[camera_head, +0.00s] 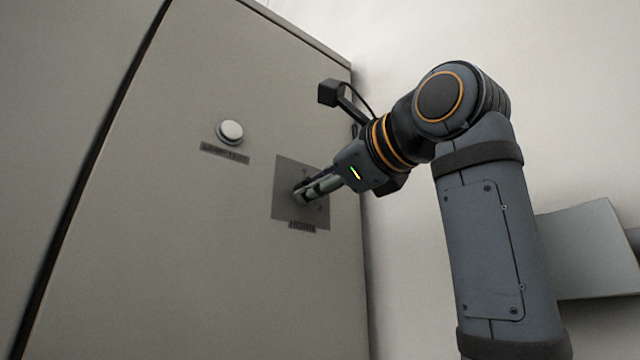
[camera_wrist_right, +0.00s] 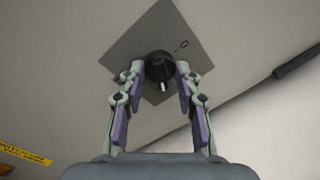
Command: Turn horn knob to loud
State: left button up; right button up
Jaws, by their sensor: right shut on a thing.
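The horn knob (camera_wrist_right: 159,68) is a small dark round knob with a white pointer mark. It sits on a grey square plate (camera_head: 283,210) on the cabinet face, above a small dark label (camera_head: 302,226). In the wrist view the plate (camera_wrist_right: 128,48) appears as a tilted diamond, and a small mark shows beside the knob. My right gripper (camera_head: 302,192) is at the plate, with its fingers on both sides of the knob, shut on it. In the head view the fingers hide the knob. My left gripper is in neither view.
A white round button (camera_head: 230,131) with a label (camera_head: 224,153) below it is on the same cabinet (camera_head: 190,240), up and left of the plate. The cabinet's right edge is close to the plate. A pale wall (camera_head: 410,280) lies beyond. A yellow label (camera_wrist_right: 26,153) shows in the wrist view.

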jog(key=shift+r, duration=0.1)
jog(key=o, duration=1.2)
jog(key=shift+w+a, duration=0.1)
jog(key=shift+a, duration=0.05)
jog(key=shift+c, duration=0.2)
jog(key=v, duration=1.2)
